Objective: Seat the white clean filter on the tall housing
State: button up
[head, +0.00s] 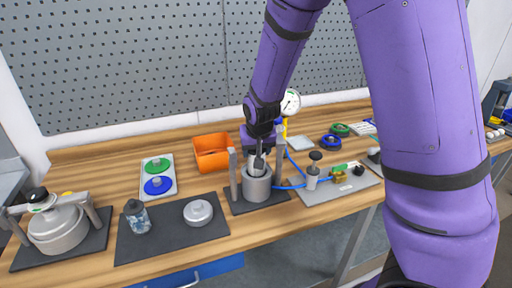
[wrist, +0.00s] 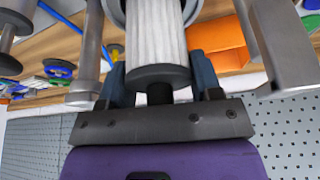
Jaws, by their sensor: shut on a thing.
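The white pleated filter (wrist: 158,35) has a dark end cap and a short dark knob. It shows large in the wrist view, and as a small pale piece (head: 257,168) in the head view. The housing's rim (wrist: 194,10) surrounds the filter's far end in the wrist view. I cannot tell whether it touches bottom.
An orange bin (head: 211,151) stands behind left. A round grey lid (head: 198,212) and a bottle (head: 137,216) are on a dark mat (head: 170,243) to the left. A gauge (head: 290,103), blue hose (head: 292,187) and valve plate (head: 338,190) are close on the right.

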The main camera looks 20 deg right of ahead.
jog(key=shift+f, duration=2.5)
dwell(1.1)
jog(key=o, duration=1)
jog(key=shift+c, duration=0.2)
jog(key=shift+o, duration=0.5)
jog(key=shift+s+r, duration=0.15)
jog(key=shift+r, duration=0.3)
jog(key=v, duration=1)
jog(key=shift+s+f, duration=0.1)
jog(key=s+d+r+n, duration=0.1)
jog(key=s+d+r, duration=0.2)
jog(key=s+r, duration=0.6)
jog(key=s+d+r, duration=0.4)
jog(key=s+r, duration=0.5)
jog(key=s, duration=0.8)
jog(key=shift+d+r+n+t+y, duration=0.15)
jog(key=shift+n+t+y, duration=0.15)
jog(key=shift+n+t, duration=0.1)
